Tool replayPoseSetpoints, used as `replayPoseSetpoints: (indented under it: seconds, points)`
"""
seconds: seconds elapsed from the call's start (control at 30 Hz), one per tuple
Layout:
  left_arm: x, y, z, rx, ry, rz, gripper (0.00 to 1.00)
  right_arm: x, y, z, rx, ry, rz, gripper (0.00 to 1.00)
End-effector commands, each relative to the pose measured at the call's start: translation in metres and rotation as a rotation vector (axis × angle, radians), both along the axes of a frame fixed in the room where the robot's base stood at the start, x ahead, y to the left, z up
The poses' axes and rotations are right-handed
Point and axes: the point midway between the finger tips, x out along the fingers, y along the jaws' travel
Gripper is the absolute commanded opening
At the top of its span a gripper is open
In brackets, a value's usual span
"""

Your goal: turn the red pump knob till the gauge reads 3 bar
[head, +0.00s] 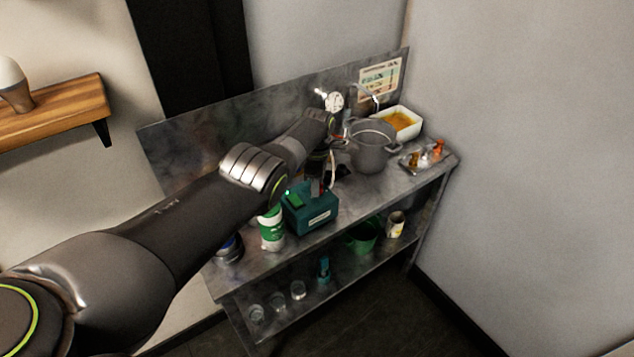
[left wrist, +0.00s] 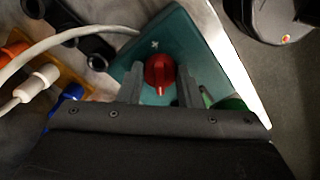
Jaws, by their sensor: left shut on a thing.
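The red pump knob (left wrist: 159,70) sits on the teal pump box (left wrist: 205,48) in the left wrist view. My left gripper (left wrist: 161,86) is shut on the knob, one finger on each side. In the head view the teal pump box (head: 311,214) stands on the metal bench, with my left gripper (head: 317,187) over its top. The knob is mostly hidden there. A small round white gauge (head: 333,102) is at the back of the bench; its reading is too small to tell. My right gripper is not in view.
A grey pot (head: 370,147) and a white tray with orange contents (head: 402,123) stand right of the pump. A white and green container (head: 271,229) stands just left of it. A pale hose (left wrist: 60,40) runs to the box. The lower shelf holds glasses (head: 298,290) and a green bucket (head: 362,237).

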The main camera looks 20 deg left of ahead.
Motion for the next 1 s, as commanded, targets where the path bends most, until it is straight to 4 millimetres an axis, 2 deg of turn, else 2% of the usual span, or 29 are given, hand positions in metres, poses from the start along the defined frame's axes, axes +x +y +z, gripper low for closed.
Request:
replayPoseSetpoints:
  seconds: [0.3,0.8,0.83,1.0]
  points:
    - [0.0031,0.0006,0.0039,0.001,-0.010,0.108,0.09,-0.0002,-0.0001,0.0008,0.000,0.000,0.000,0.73]
    - [0.0032,0.0007,0.0041,0.002,-0.011,0.126,0.09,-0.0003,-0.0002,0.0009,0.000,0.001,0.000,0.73]
    - [0.0032,0.0007,0.0041,0.002,-0.011,0.126,0.33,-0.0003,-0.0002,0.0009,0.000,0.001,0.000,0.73]
    - [0.0021,0.0005,0.0027,0.001,-0.007,0.125,0.53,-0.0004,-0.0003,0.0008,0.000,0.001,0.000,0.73]
